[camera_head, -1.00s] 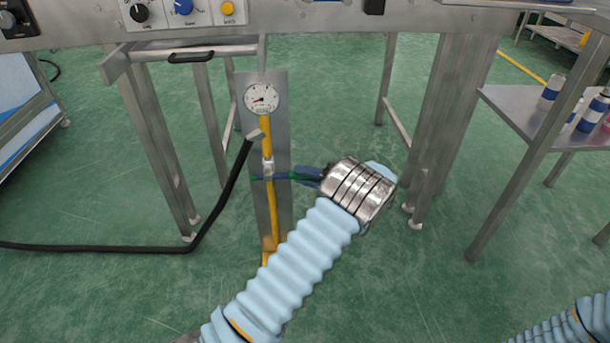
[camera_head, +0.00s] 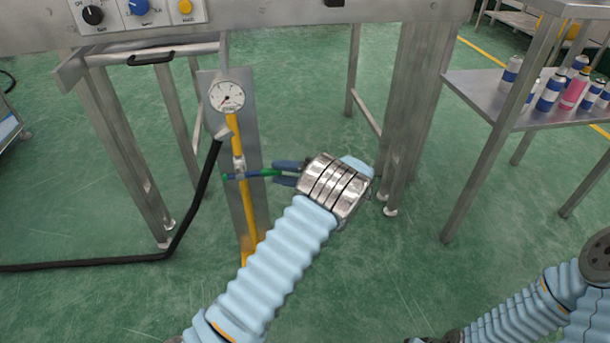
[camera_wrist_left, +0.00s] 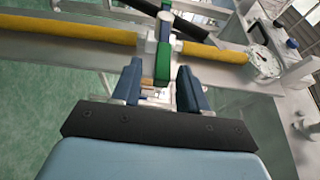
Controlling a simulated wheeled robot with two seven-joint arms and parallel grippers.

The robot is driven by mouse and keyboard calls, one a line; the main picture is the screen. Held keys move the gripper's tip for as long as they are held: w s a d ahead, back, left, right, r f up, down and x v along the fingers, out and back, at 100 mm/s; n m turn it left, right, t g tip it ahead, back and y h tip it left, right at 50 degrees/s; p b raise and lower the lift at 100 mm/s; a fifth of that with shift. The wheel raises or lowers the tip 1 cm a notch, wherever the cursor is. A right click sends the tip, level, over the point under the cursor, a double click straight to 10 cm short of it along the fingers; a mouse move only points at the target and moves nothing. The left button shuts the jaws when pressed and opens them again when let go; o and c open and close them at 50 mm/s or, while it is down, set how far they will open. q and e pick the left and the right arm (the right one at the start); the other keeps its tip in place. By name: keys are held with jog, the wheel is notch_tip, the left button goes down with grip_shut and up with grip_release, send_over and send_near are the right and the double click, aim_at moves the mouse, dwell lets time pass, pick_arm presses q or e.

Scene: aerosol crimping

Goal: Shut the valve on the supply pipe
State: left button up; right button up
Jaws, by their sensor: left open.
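The yellow supply pipe (camera_head: 247,212) runs upright along a grey metal plate (camera_head: 253,145) beneath the bench. Its valve has a green and blue lever handle (camera_head: 258,173), which lies crosswise to the pipe and points right toward my gripper. A round gauge (camera_head: 227,97) sits at the pipe's top; its reading is too small to tell. My left gripper (camera_head: 277,173) is open, at the handle's free end. In the left wrist view, the green handle (camera_wrist_left: 163,62) lies between the two blue fingertips, with gaps visible. My right arm shows at the lower right, but its gripper is out of view.
A black hose (camera_head: 190,215) joins the pipe from the left and trails along the green floor. Bench legs (camera_head: 408,110) stand behind and to the right. A side table (camera_head: 470,84) holds several cans (camera_head: 550,92).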

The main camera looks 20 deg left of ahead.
pick_arm(q)
jog(key=w+d, duration=0.1)
jog(key=d, duration=1.1)
jog(key=shift+w+f, duration=0.15)
jog(key=shift+w, duration=0.25)
